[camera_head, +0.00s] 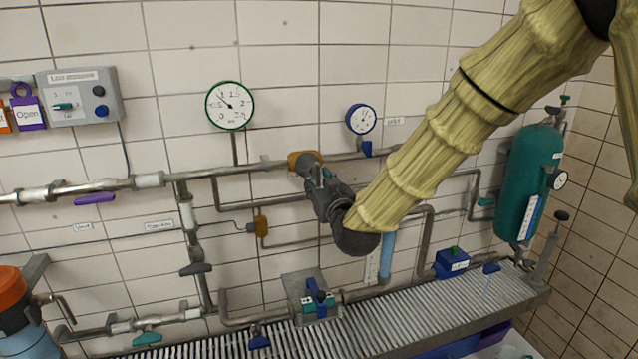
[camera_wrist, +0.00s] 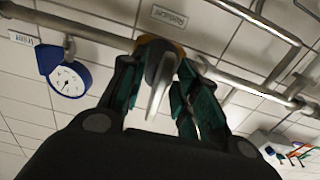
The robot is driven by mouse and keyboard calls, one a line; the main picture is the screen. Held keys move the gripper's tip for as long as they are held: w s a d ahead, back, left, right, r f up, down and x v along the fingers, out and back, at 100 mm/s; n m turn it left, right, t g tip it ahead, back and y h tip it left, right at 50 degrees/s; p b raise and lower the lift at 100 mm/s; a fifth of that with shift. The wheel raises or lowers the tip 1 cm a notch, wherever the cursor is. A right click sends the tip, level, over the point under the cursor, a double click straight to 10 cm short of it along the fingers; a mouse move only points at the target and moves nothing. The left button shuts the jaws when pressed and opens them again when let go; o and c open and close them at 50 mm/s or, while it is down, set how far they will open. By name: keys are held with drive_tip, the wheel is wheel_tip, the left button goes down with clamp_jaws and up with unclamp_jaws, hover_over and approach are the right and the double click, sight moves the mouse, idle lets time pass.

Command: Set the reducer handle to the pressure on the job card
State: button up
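The reducer has an orange-yellow body (camera_head: 303,158) on the upper pipe; it also shows in the wrist view (camera_wrist: 176,48). Its grey handle (camera_wrist: 160,82) points toward my palm in the wrist view. My gripper (camera_head: 318,172) is at the reducer. In the wrist view its teal-padded fingers (camera_wrist: 163,75) are apart, one on each side of the handle, with a gap visible on the right. Contact on the left is unclear. A green-rimmed gauge (camera_head: 230,105) hangs left of the reducer, its needle pointing up-left. I cannot make out a job card with a pressure.
A blue-rimmed gauge (camera_head: 361,119) is right of the reducer; it shows in the wrist view (camera_wrist: 68,79). A grey control box (camera_head: 81,96) and a purple "Open" tag (camera_head: 28,112) are at left. A teal tank (camera_head: 530,180) stands right. Pipes run around the reducer, above a slatted bench (camera_head: 400,318).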

drive_tip(key=shift+s, duration=0.1)
drive_tip(key=v, duration=1.2)
idle(2.2)
drive_tip(key=shift+r+b+x, duration=0.15)
drive_tip(key=shift+b+x, duration=1.4)
drive_tip(key=shift+x, duration=0.45)
drive_tip(key=shift+r+b+x, duration=0.15)
drive_tip(key=shift+b+x, duration=1.45)
drive_tip(key=shift+x, duration=0.35)
drive_tip(key=shift+r+b+x, duration=0.15)
drive_tip(key=shift+b+x, duration=1.4)
drive_tip(key=shift+x, duration=0.45)
